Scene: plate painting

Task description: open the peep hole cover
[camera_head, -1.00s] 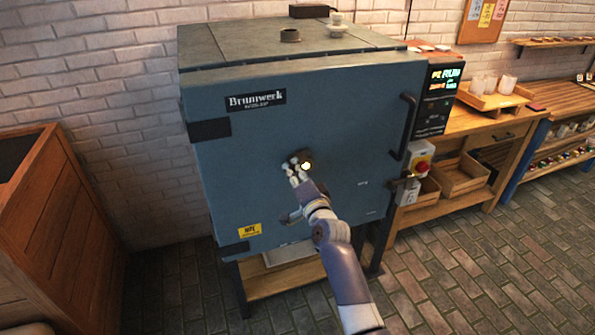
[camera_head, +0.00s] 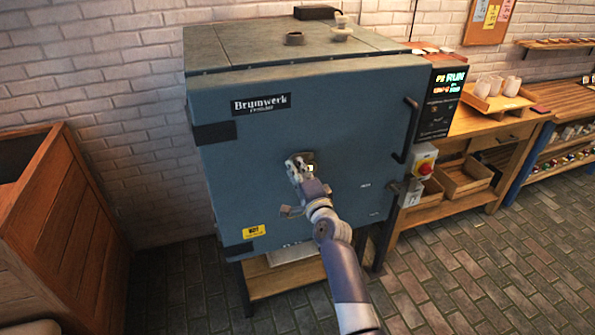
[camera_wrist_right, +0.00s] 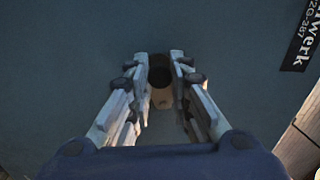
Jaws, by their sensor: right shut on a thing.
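The blue-grey kiln door (camera_head: 345,115) faces me in the head view, and it is shut. The peep hole cover is a small dark round piece near the middle of the door. It shows in the wrist view (camera_wrist_right: 160,76) between the finger pads, with a tan part just below it. My right gripper (camera_head: 298,164) is at the cover and shut on it, hiding much of it in the head view. A small pale glow (camera_head: 311,168) shows right beside the fingers. My left gripper is in neither view.
A wooden crate (camera_head: 65,225) stands at the left. A bench with white cups (camera_head: 495,86) is at the right.

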